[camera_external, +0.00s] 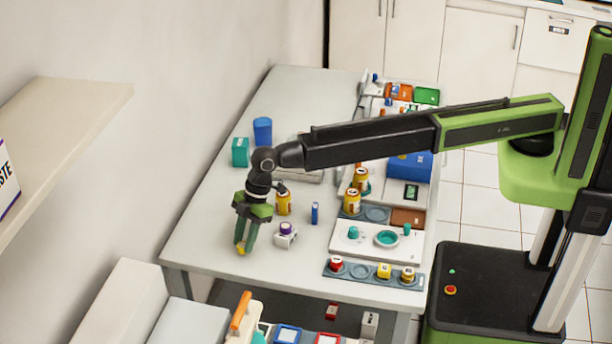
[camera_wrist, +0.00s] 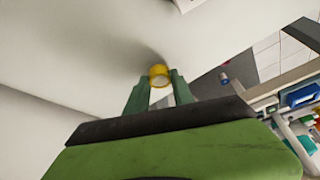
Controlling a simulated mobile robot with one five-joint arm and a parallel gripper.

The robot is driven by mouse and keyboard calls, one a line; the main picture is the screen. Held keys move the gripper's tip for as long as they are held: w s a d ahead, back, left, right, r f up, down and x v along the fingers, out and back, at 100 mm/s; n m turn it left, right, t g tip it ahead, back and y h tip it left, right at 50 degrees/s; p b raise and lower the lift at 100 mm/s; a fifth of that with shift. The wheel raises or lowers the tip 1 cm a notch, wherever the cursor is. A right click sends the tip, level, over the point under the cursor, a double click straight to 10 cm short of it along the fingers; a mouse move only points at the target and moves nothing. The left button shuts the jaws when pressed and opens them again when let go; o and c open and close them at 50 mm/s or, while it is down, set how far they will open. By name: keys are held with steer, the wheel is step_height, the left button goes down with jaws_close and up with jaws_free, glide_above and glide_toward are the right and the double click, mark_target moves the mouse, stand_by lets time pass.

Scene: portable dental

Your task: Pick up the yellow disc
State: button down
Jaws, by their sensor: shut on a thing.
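The yellow disc (camera_wrist: 159,72) sits between the tips of my gripper (camera_wrist: 160,88) in the wrist view. It looks like a short yellow cylinder with a pale end face. In the external view the disc (camera_external: 241,250) is a small yellow patch at the lower end of my gripper (camera_external: 244,240), near the front left corner of the table. The green fingers are closed on it and hide part of it. I cannot tell whether the disc touches the table (camera_external: 205,257).
Right of my gripper stand a white block with a purple top (camera_external: 286,234), a yellow bottle (camera_external: 283,204) and a blue block (camera_external: 315,213). A tray with red and yellow jars (camera_external: 370,274) lies at the front right. A wall shelf (camera_external: 60,130) juts out at left.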

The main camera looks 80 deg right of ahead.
mark_target(241, 244)
steer(key=v, duration=0.1)
steer(key=p+v, duration=0.2)
steer(key=v, duration=0.1)
steer(key=shift+w, duration=0.25)
steer(key=d+r+p, duration=0.5)
steer(key=d+p, duration=0.1)
steer(key=d, duration=0.4)
steer(key=shift+d+r, duration=0.2)
steer(key=shift+r, duration=0.1)
